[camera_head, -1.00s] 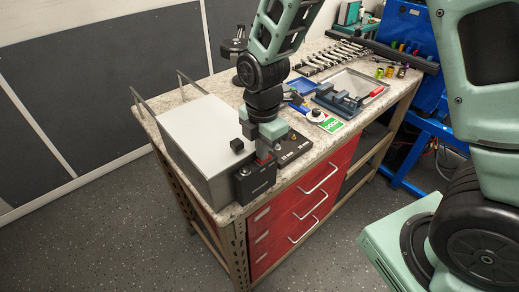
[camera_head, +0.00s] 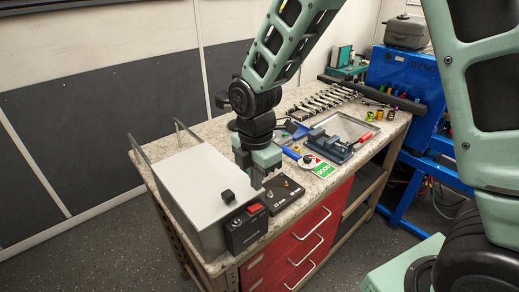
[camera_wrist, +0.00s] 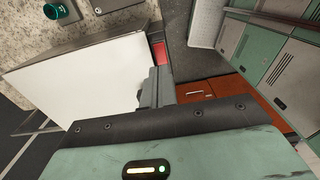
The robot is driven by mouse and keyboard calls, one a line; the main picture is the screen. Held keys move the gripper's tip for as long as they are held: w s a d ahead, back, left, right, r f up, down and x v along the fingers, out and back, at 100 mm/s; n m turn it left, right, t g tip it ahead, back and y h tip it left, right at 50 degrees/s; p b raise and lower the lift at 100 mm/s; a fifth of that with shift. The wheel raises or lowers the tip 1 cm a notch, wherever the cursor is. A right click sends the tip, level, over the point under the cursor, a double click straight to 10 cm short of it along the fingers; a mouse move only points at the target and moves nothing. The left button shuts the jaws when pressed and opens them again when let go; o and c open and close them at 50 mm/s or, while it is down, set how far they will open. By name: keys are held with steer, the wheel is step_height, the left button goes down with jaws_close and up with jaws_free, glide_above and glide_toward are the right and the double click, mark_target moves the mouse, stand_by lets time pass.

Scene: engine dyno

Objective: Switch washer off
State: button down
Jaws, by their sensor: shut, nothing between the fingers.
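The washer (camera_head: 192,192) is a grey box with a closed flat lid at the left front of the bench. It also fills the left of the wrist view as a pale panel (camera_wrist: 85,85). A black switch box (camera_head: 246,230) stands at its front right corner, with a red switch (camera_head: 253,208) on top. A red patch, likely that switch, shows just beyond the fingers in the wrist view (camera_wrist: 160,53). I cannot tell which way the switch is set. My gripper (camera_head: 257,182) is shut and empty, pointing down beside the washer, behind the switch and apart from it.
A black block with labelled sizes (camera_head: 283,192) sits right of the washer. A green-and-white card (camera_head: 322,169), a blue vise (camera_head: 330,147), a metal tray (camera_head: 350,125) and wrenches (camera_head: 318,101) lie further right and back.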

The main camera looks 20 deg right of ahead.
step_height(320, 180, up, 8)
steer(key=b, duration=0.1)
steer(key=shift+f+b, duration=0.25)
steer(key=shift+b, duration=0.15)
steer(key=shift+a, duration=0.1)
steer(key=s+a+f+m+b, duration=0.2)
steer(key=s+f+m+b, duration=0.2)
steer(key=s+m, duration=0.3)
steer(key=s+a+f+m+b, duration=0.2)
steer(key=s+f+m+b, duration=0.2)
steer(key=s, duration=0.9)
step_height(320, 180, down, 3)
steer(key=m, duration=0.2)
steer(key=shift+s+a+r+m+y, duration=0.2)
steer(key=shift+s+m+y, duration=0.1)
steer(key=shift+m, duration=0.1)
steer(key=shift+w, duration=0.1)
